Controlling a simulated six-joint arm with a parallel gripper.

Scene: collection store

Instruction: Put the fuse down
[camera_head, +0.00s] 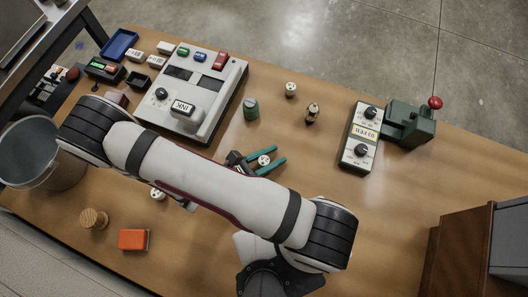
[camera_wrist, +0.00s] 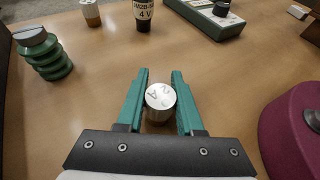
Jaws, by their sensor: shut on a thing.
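The fuse (camera_head: 264,160) is a short cylinder with a pale, round end cap. In the wrist view the fuse (camera_wrist: 160,97) stands upright between the jaws, with dark marks on its cap. My gripper (camera_head: 279,155) has teal fingers and is shut on it over the middle of the table. In the wrist view the fingers of my gripper (camera_wrist: 161,74) lie on either side of the fuse. The lower part of the fuse is hidden, and I cannot tell whether it touches the table.
A green ribbed part (camera_head: 250,109), a small white-capped part (camera_head: 291,90) and a dark tube (camera_head: 312,113) stand nearby. A large grey console (camera_head: 207,125) is at upper left. Bare wood lies right of the gripper.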

